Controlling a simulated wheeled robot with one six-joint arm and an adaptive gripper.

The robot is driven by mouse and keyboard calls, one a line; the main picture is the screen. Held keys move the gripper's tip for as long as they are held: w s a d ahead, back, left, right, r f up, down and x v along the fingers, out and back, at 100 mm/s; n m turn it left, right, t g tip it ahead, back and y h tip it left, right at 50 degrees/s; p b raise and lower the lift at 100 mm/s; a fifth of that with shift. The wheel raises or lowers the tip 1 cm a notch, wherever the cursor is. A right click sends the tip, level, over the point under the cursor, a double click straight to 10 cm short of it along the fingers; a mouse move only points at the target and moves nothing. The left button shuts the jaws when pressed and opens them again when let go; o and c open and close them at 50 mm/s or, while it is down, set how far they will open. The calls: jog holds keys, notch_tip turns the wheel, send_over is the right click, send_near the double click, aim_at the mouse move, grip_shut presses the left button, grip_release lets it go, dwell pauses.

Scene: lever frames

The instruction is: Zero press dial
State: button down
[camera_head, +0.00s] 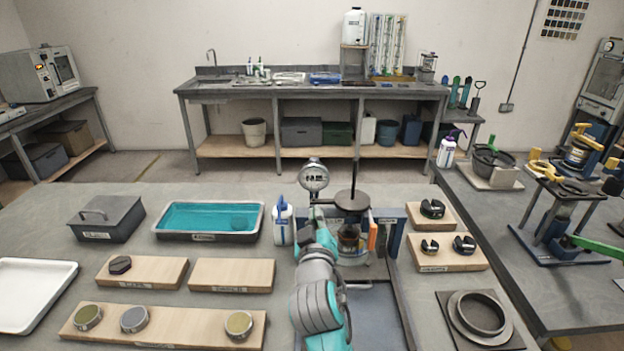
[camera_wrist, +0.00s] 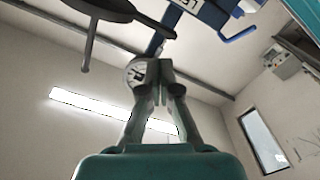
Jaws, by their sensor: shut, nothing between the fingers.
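The press dial (camera_head: 314,175) is a round white-faced gauge on the press, left of its upright, in the middle of the bench. It also shows in the wrist view (camera_wrist: 134,74), partly hidden behind my fingers. My gripper (camera_head: 315,214) is below the dial in the head view. In the wrist view my gripper (camera_wrist: 158,68) is shut and empty, with its tips pointing up beside the dial's right side. I cannot tell whether the tips touch the dial. The press's dark plate and post (camera_head: 351,199) stand just right of the dial.
A white bottle (camera_head: 282,222) stands left of my arm, beside a teal-filled tray (camera_head: 210,217). Wooden blocks (camera_head: 445,251) with dark parts lie to the right. A ring mould (camera_head: 481,315) lies at front right. A wooden board (camera_head: 165,325) with several round tins lies at front left.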

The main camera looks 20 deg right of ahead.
aim_at(324, 202)
jog(key=shift+s+a, duration=0.15)
jog(key=shift+s, duration=0.35)
jog(key=w+d+r, duration=0.2)
jog(key=w+d, duration=0.2)
jog(key=w, duration=0.1)
jog(key=shift+d, duration=0.3)
dwell(0.4)
jog(key=shift+a+r, duration=0.1)
dwell(0.7)
jog(key=shift+w+a+f, duration=0.15)
jog(key=shift+a+f, duration=0.2)
jog(key=shift+a, duration=0.2)
jog(key=shift+f, duration=0.15)
jog(key=shift+d+f, duration=0.1)
jog(key=shift+f, duration=0.15)
